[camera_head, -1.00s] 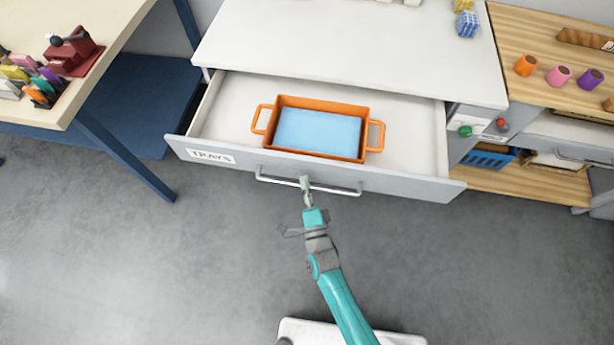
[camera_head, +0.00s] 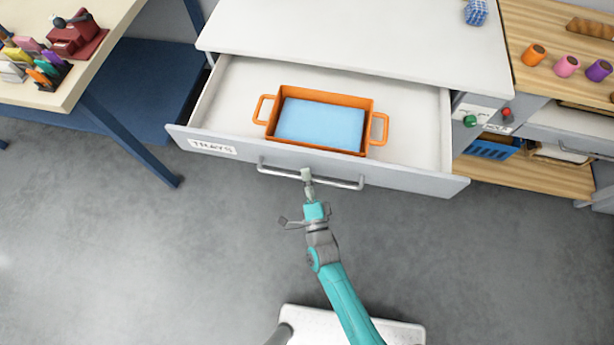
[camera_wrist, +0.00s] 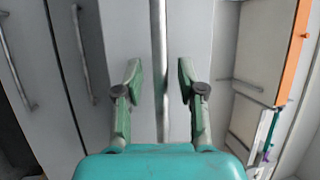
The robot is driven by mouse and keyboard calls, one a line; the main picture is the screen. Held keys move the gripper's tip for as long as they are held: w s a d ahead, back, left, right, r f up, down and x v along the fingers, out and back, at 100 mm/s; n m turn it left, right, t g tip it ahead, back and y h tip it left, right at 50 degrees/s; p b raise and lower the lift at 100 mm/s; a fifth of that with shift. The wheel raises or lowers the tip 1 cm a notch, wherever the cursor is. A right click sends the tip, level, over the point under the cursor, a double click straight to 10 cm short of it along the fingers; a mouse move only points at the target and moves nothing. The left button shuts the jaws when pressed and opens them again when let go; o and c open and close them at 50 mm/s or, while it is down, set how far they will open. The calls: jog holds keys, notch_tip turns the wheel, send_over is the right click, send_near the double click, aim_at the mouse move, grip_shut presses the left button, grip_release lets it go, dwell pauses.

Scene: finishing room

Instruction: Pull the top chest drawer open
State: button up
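The top drawer (camera_head: 412,159) of the white-topped chest stands well out, its front labelled "TRAYS". Its long metal bar handle (camera_head: 268,168) runs along the front. Inside lies an orange two-handled tray (camera_head: 380,130) with a light blue bottom. My gripper (camera_head: 306,174) is at the middle of the handle. In the wrist view, the open fingers of my gripper (camera_wrist: 158,80) lie on either side of the handle bar (camera_wrist: 158,38), with a visible gap on each side. Any contact behind the bar is hidden.
A workbench (camera_head: 100,65) with blue legs stands at the left. A wooden shelf unit (camera_head: 520,172) with spools and a blue basket stands at the right. A green and a red button are on the chest's right side. The grey floor (camera_head: 120,250) in front is clear.

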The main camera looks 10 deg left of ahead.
jog(key=v, duration=1.2)
jog(key=shift+f, duration=0.1)
jog(key=s+d+r+n+g+h, duration=0.1)
jog(key=s+d+r+n, duration=0.3)
jog(key=s+d, duration=0.25)
jog(key=s+d+r+n+h, duration=0.25)
jog(key=s+d+r, duration=0.2)
jog(key=d, duration=0.35)
jog(key=s+d+r+n+g+h, duration=0.1)
jog(key=s+d+r+n+h, duration=0.1)
jog(key=s+r, duration=0.3)
jog(key=s+d+r+n+g+h, duration=0.1)
jog(key=s+d+r+n, duration=0.3)
jog(key=s+r, duration=0.2)
jog(key=shift+s+r+g+h, duration=0.2)
jog(key=shift+r+g+h, duration=0.2)
jog(key=shift+r, duration=0.5)
